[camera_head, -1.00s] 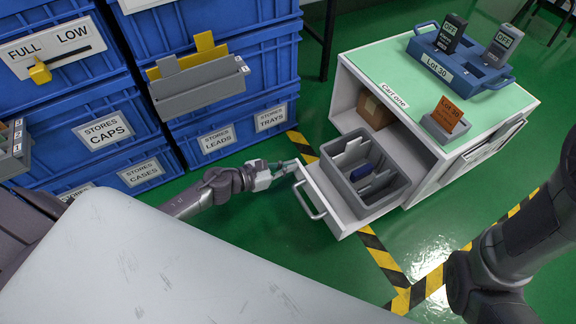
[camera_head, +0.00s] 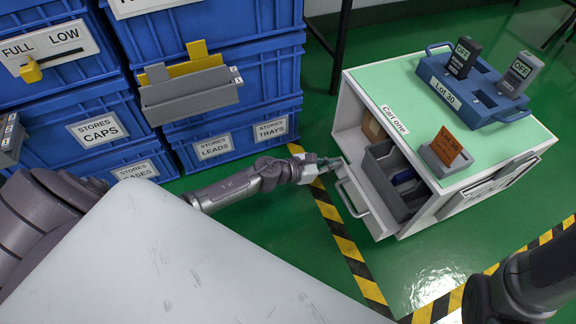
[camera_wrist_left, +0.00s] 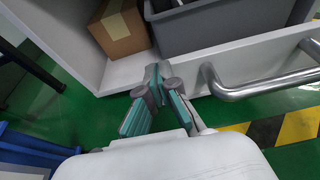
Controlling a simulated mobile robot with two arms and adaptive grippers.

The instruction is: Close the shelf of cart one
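Cart one (camera_head: 430,130) is a white cart with a green top at the right. Its shelf (camera_head: 372,217) is pulled partly out, with a metal handle (camera_head: 350,200) on the front. A grey divided bin (camera_head: 380,180) with a dark blue item stands on the shelf. My left gripper (camera_head: 327,163) is at the left end of the shelf front, beside the handle and not around it. In the left wrist view its fingertips (camera_wrist_left: 157,75) are together against the white shelf front (camera_wrist_left: 180,75), with nothing seen between them. My right gripper is out of view.
A blue carrier (camera_head: 470,95) and an orange card (camera_head: 447,144) in a grey holder are on the cart top. A cardboard box (camera_head: 373,128) is inside the cart. Stacked blue crates (camera_head: 215,100) stand at the left. Striped tape (camera_head: 345,245) crosses the green floor.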

